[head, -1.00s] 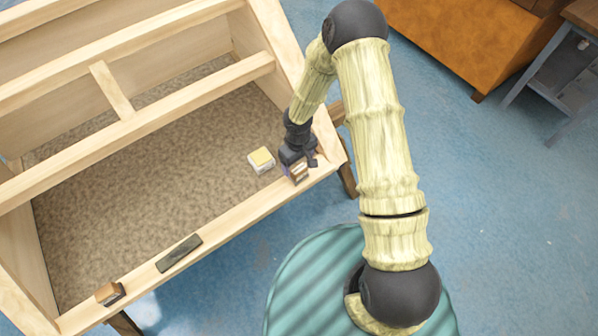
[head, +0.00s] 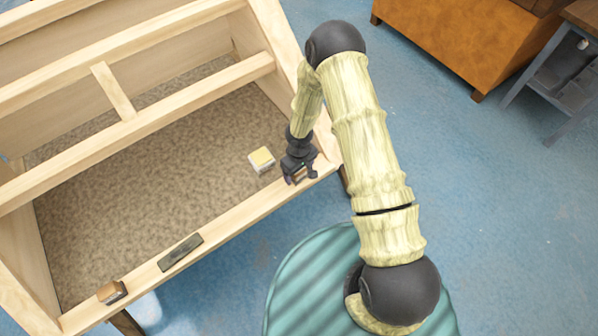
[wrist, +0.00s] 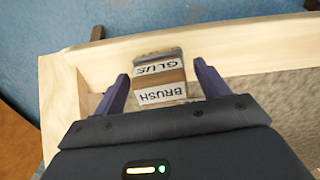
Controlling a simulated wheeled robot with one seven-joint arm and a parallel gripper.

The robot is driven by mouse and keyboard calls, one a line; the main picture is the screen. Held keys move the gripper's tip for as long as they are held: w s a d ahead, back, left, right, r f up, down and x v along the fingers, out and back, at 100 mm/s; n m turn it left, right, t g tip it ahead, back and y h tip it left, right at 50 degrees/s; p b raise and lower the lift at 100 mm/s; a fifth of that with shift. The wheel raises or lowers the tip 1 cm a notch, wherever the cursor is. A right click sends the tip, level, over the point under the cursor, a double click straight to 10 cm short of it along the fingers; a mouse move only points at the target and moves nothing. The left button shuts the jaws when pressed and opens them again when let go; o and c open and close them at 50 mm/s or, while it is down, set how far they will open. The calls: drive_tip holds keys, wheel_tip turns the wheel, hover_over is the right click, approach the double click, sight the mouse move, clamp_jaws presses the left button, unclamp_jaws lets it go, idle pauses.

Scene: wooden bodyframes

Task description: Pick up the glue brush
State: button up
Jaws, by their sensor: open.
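The glue brush (wrist: 160,82) shows in the wrist view as a brown and grey block with white labels reading GLUE and BRUSH. It lies at the wooden frame's front rail. My gripper (wrist: 160,68) is open, with one purple finger on each side of the brush and visible gaps between them. In the head view my gripper (head: 299,172) is at the right end of the front rail and hides most or all of the brush.
The wooden frame (head: 225,207) has a speckled brown panel inside. A small white box with a yellow top (head: 261,159) stands on the panel, left of my gripper. A dark flat bar (head: 180,252) and a brown block (head: 111,292) lie along the front rail.

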drive_tip(key=c, duration=0.9)
wheel_tip(320, 180, up, 10)
idle(0.4)
drive_tip(key=o, duration=0.3)
drive_tip(key=shift+c, duration=1)
